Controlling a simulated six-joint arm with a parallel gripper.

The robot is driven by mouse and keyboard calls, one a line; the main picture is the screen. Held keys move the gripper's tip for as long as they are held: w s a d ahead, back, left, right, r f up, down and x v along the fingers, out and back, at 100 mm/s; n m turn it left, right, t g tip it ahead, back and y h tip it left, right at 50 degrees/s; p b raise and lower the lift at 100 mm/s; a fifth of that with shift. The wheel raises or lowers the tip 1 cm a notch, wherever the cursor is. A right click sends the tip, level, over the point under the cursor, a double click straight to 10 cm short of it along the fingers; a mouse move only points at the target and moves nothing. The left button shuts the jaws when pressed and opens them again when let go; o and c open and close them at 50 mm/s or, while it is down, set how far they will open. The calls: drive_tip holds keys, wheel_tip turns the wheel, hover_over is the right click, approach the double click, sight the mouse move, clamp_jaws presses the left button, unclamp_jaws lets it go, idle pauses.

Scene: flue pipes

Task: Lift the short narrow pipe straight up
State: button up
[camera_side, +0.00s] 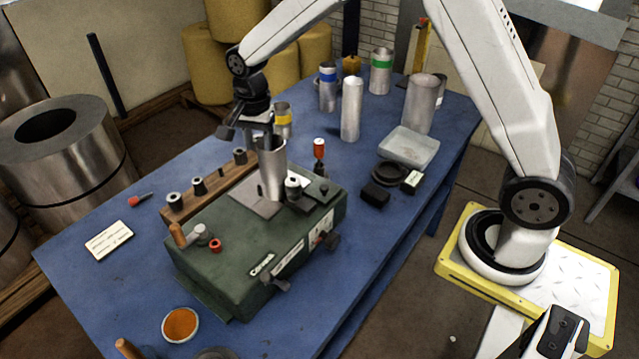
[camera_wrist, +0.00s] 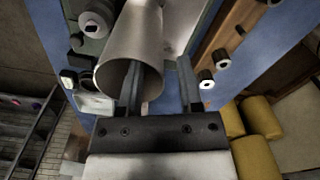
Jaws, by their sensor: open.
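A plain grey metal pipe (camera_side: 271,172) stands upright on a plate on top of the green machine (camera_side: 230,268). My gripper (camera_side: 262,143) is right at its upper rim, pointing down. In the wrist view the pipe's open mouth (camera_wrist: 115,52) faces me. My open gripper (camera_wrist: 160,82) straddles the pipe wall there: one finger appears inside the mouth, the other outside it. I cannot tell whether either finger touches the wall. The pipe's lower end is partly hidden by the machine's fittings.
Behind stand a yellow-banded pipe (camera_side: 283,123), a blue-banded pipe (camera_side: 328,90), a green-banded pipe (camera_side: 380,72), a plain pipe (camera_side: 351,110) and a wide pipe (camera_side: 420,105). A wooden rack (camera_side: 215,190) with dark-and-silver pieces lies left of the machine.

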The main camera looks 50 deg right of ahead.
drive_tip(key=shift+f, duration=1.25)
clamp_jaws()
drive_tip(key=shift+r, duration=1.15)
idle(0.4)
drive_tip(key=shift+r, duration=0.35)
drive_tip(key=shift+r, duration=0.35)
drive_tip(key=shift+r, duration=0.7)
drive_tip(key=shift+r, duration=0.35)
